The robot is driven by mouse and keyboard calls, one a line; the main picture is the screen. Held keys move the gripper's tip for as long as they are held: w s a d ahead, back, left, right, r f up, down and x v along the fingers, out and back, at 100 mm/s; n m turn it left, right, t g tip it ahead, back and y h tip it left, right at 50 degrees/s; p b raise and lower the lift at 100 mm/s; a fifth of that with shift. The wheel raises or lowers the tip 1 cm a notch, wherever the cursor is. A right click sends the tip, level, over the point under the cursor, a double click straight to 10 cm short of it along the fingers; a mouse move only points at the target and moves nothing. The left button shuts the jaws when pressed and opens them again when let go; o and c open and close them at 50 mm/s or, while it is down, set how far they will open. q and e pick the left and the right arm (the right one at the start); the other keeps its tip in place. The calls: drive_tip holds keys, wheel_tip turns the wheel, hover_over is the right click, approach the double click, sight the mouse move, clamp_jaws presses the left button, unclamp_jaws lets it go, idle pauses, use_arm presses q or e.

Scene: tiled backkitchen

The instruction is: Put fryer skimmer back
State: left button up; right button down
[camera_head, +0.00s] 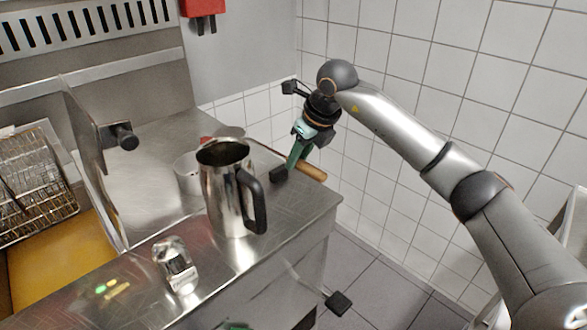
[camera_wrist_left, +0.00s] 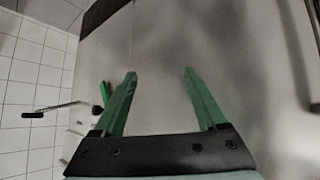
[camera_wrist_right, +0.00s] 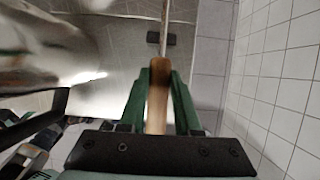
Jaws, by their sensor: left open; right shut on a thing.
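The fryer skimmer has a wooden handle (camera_head: 313,171), which also shows in the right wrist view (camera_wrist_right: 157,105), and a thin metal rod (camera_wrist_right: 165,22). Its far end is partly hidden behind the steel pitcher in the head view. My right gripper (camera_head: 295,163) is shut on the wooden handle near the right end of the steel counter (camera_head: 265,218). In the right wrist view, the handle lies between both green fingers. My left gripper (camera_wrist_left: 160,85) is open and empty, facing a blurred grey metal surface in its wrist view.
The steel pitcher (camera_head: 225,190) with a black handle stands close left of my right gripper. A shiny metal shaker (camera_head: 176,265) is at the counter's front. The fryer (camera_head: 50,250), with wire baskets (camera_head: 32,175), is at left. A tiled wall (camera_head: 410,90) bounds the right.

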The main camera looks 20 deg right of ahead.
sight(298, 170)
drive_tip(key=shift+f, duration=1.85)
drive_tip(key=c, duration=0.6)
unclamp_jaws()
drive_tip(key=shift+r, duration=0.3)
drive_tip(key=v, duration=1.1)
drive_tip(key=shift+s+r, duration=0.15)
drive_tip(key=shift+r, duration=0.15)
